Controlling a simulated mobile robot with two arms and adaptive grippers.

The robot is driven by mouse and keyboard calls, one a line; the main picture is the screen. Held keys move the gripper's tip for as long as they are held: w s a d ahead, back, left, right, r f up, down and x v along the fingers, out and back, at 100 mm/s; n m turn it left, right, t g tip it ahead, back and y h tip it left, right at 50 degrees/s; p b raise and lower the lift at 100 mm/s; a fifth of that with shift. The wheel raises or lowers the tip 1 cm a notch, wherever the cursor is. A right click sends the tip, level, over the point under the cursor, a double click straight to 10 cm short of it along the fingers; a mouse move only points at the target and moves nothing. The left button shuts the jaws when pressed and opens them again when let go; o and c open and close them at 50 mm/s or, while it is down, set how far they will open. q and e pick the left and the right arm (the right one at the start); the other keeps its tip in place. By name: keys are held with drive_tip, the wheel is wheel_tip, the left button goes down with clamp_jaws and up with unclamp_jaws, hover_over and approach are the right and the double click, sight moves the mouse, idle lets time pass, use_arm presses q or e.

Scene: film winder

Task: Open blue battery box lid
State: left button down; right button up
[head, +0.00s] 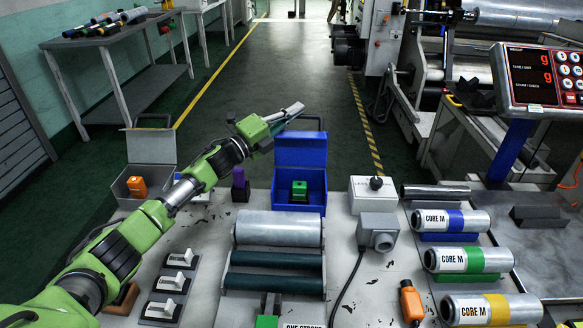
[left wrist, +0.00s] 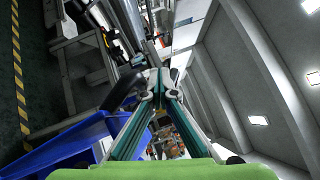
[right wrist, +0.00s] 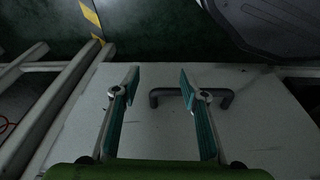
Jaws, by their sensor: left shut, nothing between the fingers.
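The blue battery box (head: 321,190) stands at the back of the bench with a green block (head: 299,190) inside. Its blue lid (head: 300,152) stands raised at the rear, with a dark handle at its top edge. My left gripper (head: 294,110) is shut and empty, its fingertips by the top of the lid near the handle; I cannot tell whether they touch. In the left wrist view the closed fingers (left wrist: 157,76) are beside the dark handle (left wrist: 124,91) and the blue box or lid shows at lower left. My right gripper (right wrist: 158,75) is open and empty, seen only in its wrist view.
A grey box (head: 150,150) with an open lid and orange block stands left of the blue box. A purple block (head: 240,184), rollers (head: 278,228), switches and labelled cores crowd the bench. In the right wrist view, a dark handle (right wrist: 190,97) lies beyond the fingers over a pale surface.

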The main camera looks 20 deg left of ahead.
use_arm(q)
drive_tip(key=shift+w+f, duration=0.15)
drive_tip(key=shift+w, duration=0.2)
use_arm(e)
drive_tip(key=shift+w+r, duration=0.35)
drive_tip(key=shift+r, duration=0.3)
drive_tip(key=shift+a+r, duration=0.1)
